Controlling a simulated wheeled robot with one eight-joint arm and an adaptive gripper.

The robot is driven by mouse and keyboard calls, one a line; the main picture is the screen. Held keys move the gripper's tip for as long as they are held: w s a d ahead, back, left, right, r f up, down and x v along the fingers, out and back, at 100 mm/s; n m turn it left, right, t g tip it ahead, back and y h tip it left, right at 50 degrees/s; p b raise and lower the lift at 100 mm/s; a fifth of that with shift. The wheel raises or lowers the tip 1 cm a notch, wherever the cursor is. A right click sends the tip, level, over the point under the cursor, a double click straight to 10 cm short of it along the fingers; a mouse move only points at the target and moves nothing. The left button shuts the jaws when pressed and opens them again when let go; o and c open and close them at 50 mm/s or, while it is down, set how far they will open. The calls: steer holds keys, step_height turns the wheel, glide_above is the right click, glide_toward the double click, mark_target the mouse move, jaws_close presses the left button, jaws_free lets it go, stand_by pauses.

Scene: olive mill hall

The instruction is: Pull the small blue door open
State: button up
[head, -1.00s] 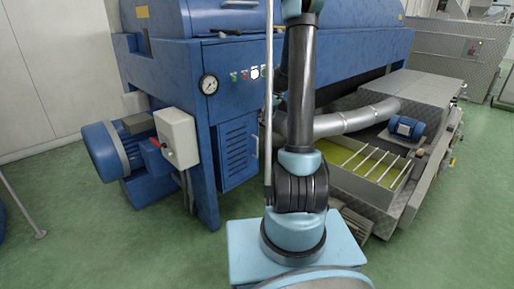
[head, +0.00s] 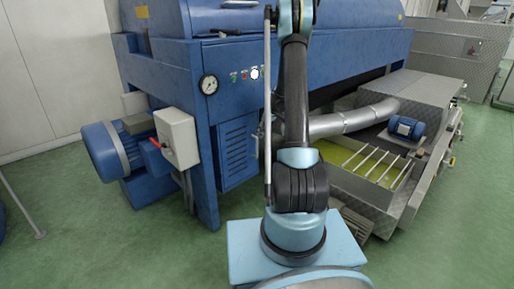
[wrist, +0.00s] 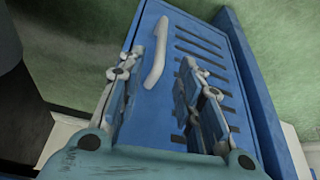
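The small blue door (head: 238,152) is a slotted panel low on the front of the big blue machine. It looks shut. Its pale bar handle (head: 256,146) is at the right edge, close to my arm. In the wrist view the blue door (wrist: 150,100) fills the middle, with dark slots and the pale curved handle (wrist: 157,55). My gripper (wrist: 157,68) is open, its two fingers apart on either side of the handle's lower part in the picture. I cannot tell whether they touch it. In the head view my arm hides the gripper.
A pressure gauge (head: 209,85), a grey switch box (head: 177,138) and a blue motor (head: 110,148) are left of the door. A silver pipe (head: 345,122) and a metal trough (head: 365,165) are right of my arm. Green floor (head: 110,235) is clear at front left.

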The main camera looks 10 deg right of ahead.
glide_above(257, 155)
steer(key=w, duration=0.1)
step_height(257, 155, down, 10)
steer(key=shift+f, duration=0.1)
stand_by(0.3)
jaws_close()
